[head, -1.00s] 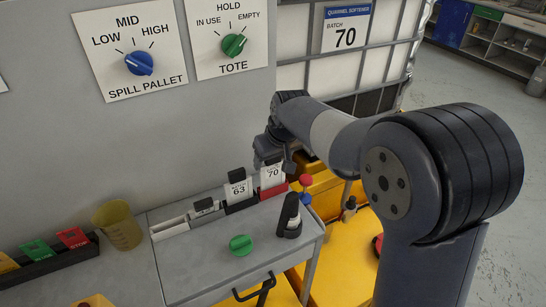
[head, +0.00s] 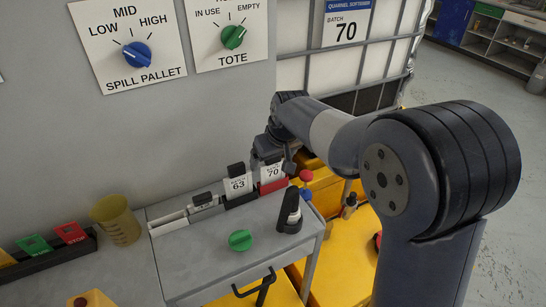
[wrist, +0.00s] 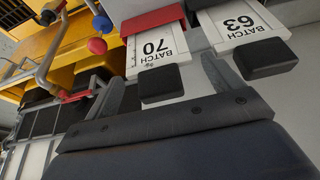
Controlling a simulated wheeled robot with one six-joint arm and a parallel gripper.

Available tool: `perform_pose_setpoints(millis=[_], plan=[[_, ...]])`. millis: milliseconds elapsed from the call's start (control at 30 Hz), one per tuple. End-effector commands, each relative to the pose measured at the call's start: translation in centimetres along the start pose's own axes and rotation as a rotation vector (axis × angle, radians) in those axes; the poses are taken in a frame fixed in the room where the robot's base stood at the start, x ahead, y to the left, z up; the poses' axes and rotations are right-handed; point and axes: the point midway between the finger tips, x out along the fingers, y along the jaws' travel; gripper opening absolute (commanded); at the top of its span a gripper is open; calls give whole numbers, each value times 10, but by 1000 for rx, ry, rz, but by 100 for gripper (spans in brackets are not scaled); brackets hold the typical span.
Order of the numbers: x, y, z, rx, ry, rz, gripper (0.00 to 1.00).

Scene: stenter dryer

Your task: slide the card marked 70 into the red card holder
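The card marked 70 (head: 271,172) stands upright in the red card holder (head: 273,186) on the grey bench. In the wrist view, the card (wrist: 157,48) has its lower part inside the red holder (wrist: 153,19), and its black grip tab (wrist: 160,83) points toward me. My gripper (wrist: 164,84) has its two fingers spread, one on each side of the tab, with a visible gap on both sides. In the head view, my gripper (head: 273,155) is just above the card, and its fingertips are partly hidden.
The card marked 63 (head: 238,184) stands in a black holder close left. A black device (head: 289,212) and green knob (head: 240,240) are in front. Red and blue balls (head: 306,176) stand close right.

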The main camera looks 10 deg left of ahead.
Motion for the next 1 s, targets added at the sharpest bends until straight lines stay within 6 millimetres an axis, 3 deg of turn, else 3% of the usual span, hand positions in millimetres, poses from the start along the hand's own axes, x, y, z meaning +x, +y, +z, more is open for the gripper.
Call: perform_pose_setpoints(millis=[367,467,800,1000], plan=[[-5,0,0,0,2,0,93],[-17,0,-1,0,4,1,93],[-83,0,0,0,4,1,93],[-104,0,0,0,1,0,93]])
